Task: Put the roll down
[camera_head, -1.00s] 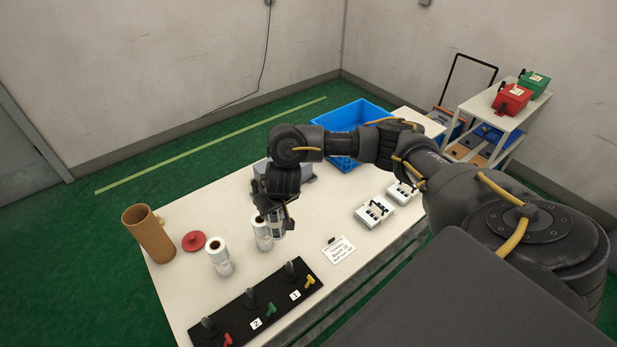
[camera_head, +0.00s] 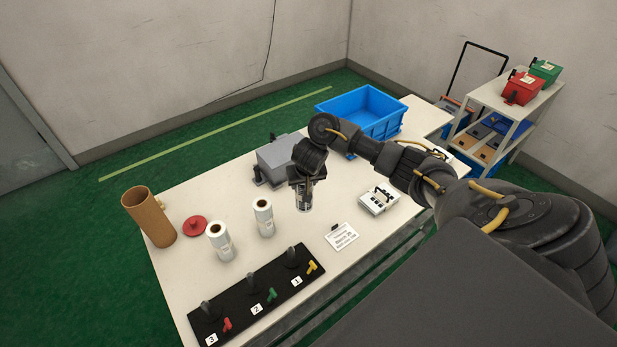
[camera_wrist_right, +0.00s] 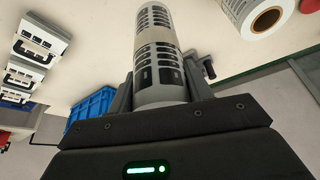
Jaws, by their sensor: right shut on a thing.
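My right gripper (camera_head: 304,184) is shut on a roll with dark keypad prints (camera_head: 304,201). The held roll stands roughly upright with its lower end close to the white table (camera_head: 190,290). I cannot tell whether it touches the tabletop. In the right wrist view the roll (camera_wrist_right: 158,45) rises from between the gripper's fingers, showing rows of dark keys on white film. Two whitish rolls stand on the table to the left, one nearer (camera_head: 220,243) and one farther (camera_head: 264,219). My left gripper is not in view.
A black board (camera_head: 262,298) with pegs and coloured levers lies at the front. A label card (camera_head: 341,236), white keypad device (camera_head: 378,200), grey box (camera_head: 277,160) and blue crate (camera_head: 375,128) surround the gripper. A brown tube (camera_head: 150,217) and red lid (camera_head: 195,226) are left.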

